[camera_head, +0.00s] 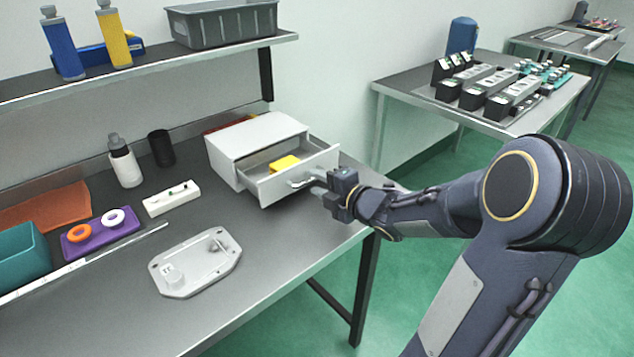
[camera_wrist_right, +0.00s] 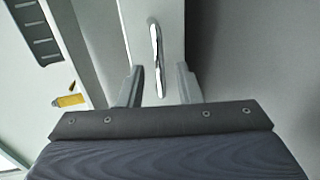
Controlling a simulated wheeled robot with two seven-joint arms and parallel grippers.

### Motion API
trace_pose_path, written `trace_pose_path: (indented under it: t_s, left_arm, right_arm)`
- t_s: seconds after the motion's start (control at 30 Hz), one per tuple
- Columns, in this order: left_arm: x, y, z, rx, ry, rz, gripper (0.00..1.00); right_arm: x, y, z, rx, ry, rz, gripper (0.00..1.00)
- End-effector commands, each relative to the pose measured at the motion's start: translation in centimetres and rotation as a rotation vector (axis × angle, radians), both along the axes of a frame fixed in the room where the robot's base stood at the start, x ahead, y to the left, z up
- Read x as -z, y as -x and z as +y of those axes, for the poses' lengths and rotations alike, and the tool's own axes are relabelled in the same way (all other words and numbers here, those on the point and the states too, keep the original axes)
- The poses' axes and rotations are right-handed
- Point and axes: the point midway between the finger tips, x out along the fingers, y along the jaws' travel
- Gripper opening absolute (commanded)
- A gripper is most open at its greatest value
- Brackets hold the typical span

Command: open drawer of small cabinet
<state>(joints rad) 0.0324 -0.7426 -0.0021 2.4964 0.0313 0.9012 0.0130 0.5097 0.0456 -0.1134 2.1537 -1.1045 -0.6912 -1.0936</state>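The small white cabinet (camera_head: 255,138) stands on the grey workbench. Its drawer (camera_head: 298,178) is pulled out toward the front right, and a yellow block (camera_head: 284,163) lies inside. The drawer handle (camera_head: 301,183) is a shiny metal bar on the front panel. My right gripper (camera_head: 316,183) is at the handle, reaching in from the right. In the right wrist view the handle (camera_wrist_right: 157,55) lies between the two spread fingers of the right gripper (camera_wrist_right: 159,84), with gaps on both sides. I cannot tell whether the fingers touch the drawer front. My left gripper is not in view.
A light grey casting (camera_head: 195,262) lies on the bench in front of the cabinet. A white bottle (camera_head: 124,162), a black cup (camera_head: 161,148) and a purple tray (camera_head: 100,235) stand to the left. A shelf (camera_head: 150,68) runs above. Bare bench separates cabinet and casting.

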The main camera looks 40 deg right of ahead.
Motion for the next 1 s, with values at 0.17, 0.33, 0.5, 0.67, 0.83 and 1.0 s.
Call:
trace_pose_path:
  t_s: [0.17, 0.33, 0.5, 0.67, 0.83, 1.0]
  left_arm:
    - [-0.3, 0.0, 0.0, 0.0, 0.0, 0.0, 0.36]
    - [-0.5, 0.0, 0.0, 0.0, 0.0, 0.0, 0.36]
    - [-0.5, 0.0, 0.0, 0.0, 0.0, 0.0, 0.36]
    - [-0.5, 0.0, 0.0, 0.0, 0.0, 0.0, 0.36]
    - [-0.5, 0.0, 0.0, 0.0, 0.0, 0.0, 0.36]
    - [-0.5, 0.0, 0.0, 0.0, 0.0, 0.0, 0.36]
  right_arm:
    - [-0.8, 3.1, -0.4, 0.006, 0.002, -0.002, 0.31]
    - [-1.3, 5.6, -0.5, 0.003, 0.001, -0.001, 0.31]
    - [-1.4, 6.6, -0.5, 0.002, 0.0, 0.001, 0.31]
    - [-1.4, 6.7, -0.5, 0.001, -0.001, 0.001, 0.31]
    - [-1.4, 6.7, -0.5, 0.001, 0.0, 0.001, 0.31]
    - [-1.4, 6.7, -0.5, 0.001, 0.0, 0.0, 0.31]
